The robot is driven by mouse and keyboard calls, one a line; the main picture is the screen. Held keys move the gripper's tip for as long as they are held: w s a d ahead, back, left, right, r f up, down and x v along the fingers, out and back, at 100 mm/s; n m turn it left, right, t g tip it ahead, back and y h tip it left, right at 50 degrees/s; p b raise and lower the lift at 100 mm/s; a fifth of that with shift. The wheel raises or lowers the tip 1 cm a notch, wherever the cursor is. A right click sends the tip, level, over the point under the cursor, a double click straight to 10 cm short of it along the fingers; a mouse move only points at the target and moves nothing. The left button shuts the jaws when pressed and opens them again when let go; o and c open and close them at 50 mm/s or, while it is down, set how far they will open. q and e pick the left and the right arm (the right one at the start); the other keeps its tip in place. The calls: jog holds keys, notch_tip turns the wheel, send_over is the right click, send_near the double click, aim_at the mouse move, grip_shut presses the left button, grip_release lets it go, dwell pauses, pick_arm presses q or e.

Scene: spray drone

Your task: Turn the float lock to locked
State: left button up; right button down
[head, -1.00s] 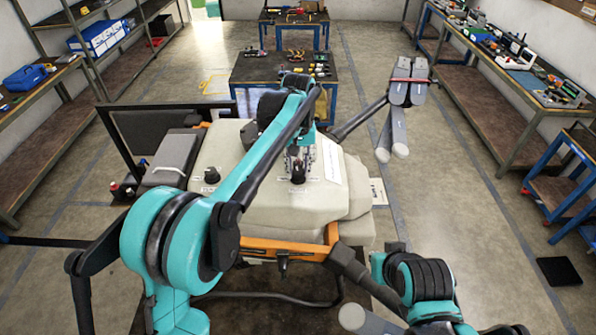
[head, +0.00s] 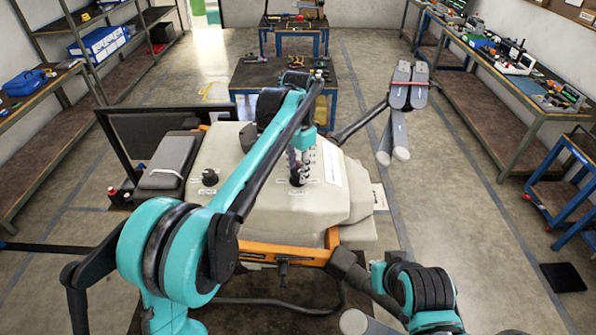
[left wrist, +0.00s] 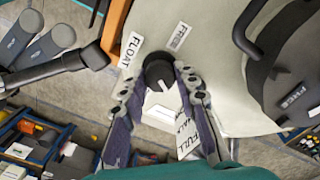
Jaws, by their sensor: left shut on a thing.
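The float lock is a black round knob (left wrist: 160,72) on the drone's pale body (head: 262,205), beside a FLOAT label and a FREE label in the left wrist view. The knob also shows in the head view (head: 297,179), under my left gripper (head: 299,158). In the left wrist view, my left gripper's fingers (left wrist: 160,78) are shut on the knob, one on each side. A pale pointer mark shows on the knob, partly between the fingers; its exact setting is hard to read. My right arm shows at the lower right of the head view, but its gripper is out of view.
A second black knob (head: 209,177) stands on the body to the left. Folded drone arms (head: 398,115) rise at the right. A blue-framed table (head: 250,75) stands behind, with shelves along both sides.

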aim_at(298, 173)
pick_arm(q)
jog(key=m, duration=0.5)
jog(key=shift+b, duration=0.3)
jog(key=shift+m, duration=2.4)
jog(key=o, duration=1.2)
jog(key=shift+c, duration=0.2)
jog(key=shift+s+r, duration=0.1)
jog(key=shift+r, duration=4)
